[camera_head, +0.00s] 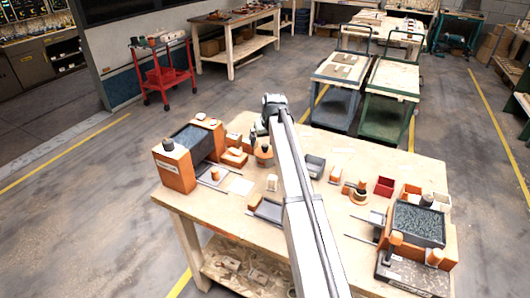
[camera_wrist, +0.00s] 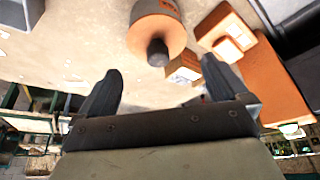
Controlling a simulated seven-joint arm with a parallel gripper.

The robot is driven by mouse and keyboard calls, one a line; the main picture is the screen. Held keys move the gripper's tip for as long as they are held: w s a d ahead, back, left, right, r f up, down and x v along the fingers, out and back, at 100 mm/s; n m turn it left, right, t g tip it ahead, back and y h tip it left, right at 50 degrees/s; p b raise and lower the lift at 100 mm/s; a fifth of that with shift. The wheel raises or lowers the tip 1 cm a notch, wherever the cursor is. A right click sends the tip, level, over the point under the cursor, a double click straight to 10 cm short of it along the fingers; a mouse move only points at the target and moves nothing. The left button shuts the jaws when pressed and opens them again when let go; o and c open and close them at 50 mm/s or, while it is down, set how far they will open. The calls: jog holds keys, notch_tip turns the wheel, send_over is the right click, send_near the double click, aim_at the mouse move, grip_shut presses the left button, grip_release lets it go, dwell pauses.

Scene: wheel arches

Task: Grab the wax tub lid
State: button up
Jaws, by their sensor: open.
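I take this as the wax tub lid. The knob lies just beyond and between my fingertips, apart from both. My gripper (camera_wrist: 160,68) is open, with nothing between its dark fingers. In the head view the tub (camera_head: 264,151) is beside my gripper (camera_head: 257,137) on the far left half of the table. My arm hides part of the table there.
Orange blocks (camera_wrist: 232,38) and a larger orange box (camera_wrist: 265,85) stand right of the tub in the wrist view. In the head view, a dark-filled bin (camera_head: 192,139) is at left, a red box (camera_head: 384,186) and grey bin (camera_head: 418,223) at right. Small bare patches of table remain.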

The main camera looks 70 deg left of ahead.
aim_at(265, 145)
jog(key=x, duration=0.5)
jog(key=shift+w+d, duration=0.1)
jog(key=c, duration=0.8)
